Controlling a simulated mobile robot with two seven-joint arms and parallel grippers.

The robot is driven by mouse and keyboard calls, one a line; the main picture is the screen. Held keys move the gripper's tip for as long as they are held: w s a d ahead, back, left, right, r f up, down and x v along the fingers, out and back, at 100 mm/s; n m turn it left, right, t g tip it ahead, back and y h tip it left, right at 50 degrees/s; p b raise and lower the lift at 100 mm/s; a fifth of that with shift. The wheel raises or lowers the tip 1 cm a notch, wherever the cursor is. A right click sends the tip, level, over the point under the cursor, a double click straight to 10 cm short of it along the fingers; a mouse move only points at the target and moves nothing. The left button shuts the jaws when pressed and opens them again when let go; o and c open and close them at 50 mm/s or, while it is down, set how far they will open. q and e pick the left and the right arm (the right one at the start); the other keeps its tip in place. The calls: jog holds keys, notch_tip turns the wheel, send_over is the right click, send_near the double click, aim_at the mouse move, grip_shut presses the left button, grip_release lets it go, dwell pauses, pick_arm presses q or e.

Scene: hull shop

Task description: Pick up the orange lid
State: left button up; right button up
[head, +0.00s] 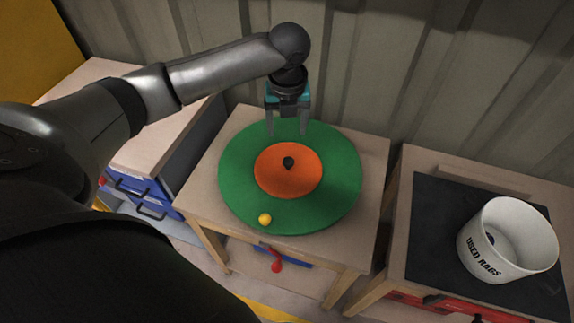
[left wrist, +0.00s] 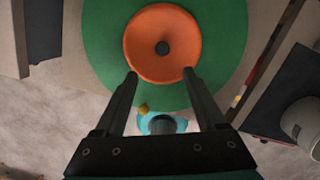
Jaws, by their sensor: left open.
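The orange lid (head: 272,176) is a round disc with a small black knob (head: 288,162) at its middle. It lies on a larger green disc (head: 240,190) on the small wooden table in the head view. My left gripper (head: 289,132) points down above the far part of the green disc, behind the knob. Its two fingers are apart with nothing between them. In the left wrist view the lid (left wrist: 162,68) lies beyond the open fingertips (left wrist: 160,76), with the knob between and just past them. My right gripper is in neither view.
A small yellow ball (head: 265,219) is at the green disc's near edge. A white bucket marked "USED RAGS" (head: 490,250) stands on a black mat on the right bench. A cabinet with blue drawers (head: 150,196) is at left. A ribbed wall (head: 360,70) stands close behind the table.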

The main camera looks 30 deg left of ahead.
pick_arm(q)
jog(key=b, duration=0.3)
send_over(288, 161)
jog(key=f, duration=1)
jog(key=shift+s+d, duration=0.1)
jog(key=shift+s, duration=0.2)
notch_tip(288, 161, down, 3)
jog(key=shift+w+r+b, duration=0.1)
jog(key=shift+w+b, duration=0.05)
jog(key=shift+b, duration=0.55)
notch_tip(288, 161, down, 2)
jog(key=shift+w+b, duration=0.15)
jog(key=shift+b, duration=0.2)
jog(key=c, duration=0.7)
grip_shut()
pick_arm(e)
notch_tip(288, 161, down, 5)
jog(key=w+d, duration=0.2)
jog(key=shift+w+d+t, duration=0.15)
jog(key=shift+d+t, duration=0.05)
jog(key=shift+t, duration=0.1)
pick_arm(q)
jog(key=shift+r, duration=0.1)
